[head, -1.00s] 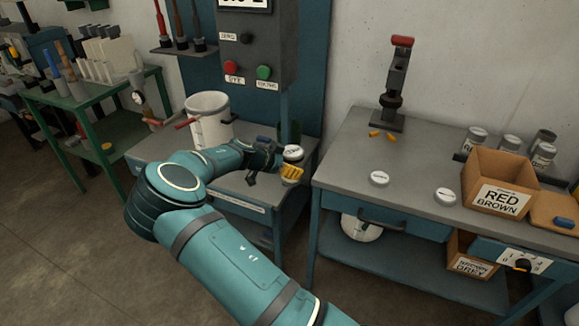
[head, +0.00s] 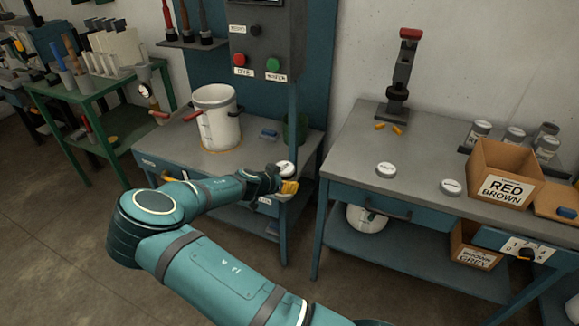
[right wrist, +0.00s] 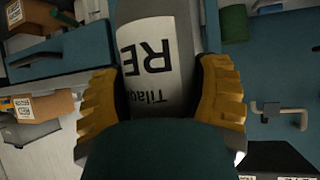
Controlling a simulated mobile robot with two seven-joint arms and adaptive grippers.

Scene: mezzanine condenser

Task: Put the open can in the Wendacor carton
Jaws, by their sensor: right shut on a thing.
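My right gripper (head: 287,186), with yellow fingers, is shut on a grey can with a white label (right wrist: 150,65). In the right wrist view the can sits between both fingers, its label upside down, with part of the text reading "RE". In the head view only the can's pale top (head: 285,168) shows, near the front right edge of the left bench. I cannot tell whether it is open. A brown carton (head: 503,189) marked "RED BROWN" stands on the right bench. A second carton marked "GREY" (head: 474,256) is on the shelf below. Their smaller print is unreadable. My left gripper is out of view.
A gap separates the benches.

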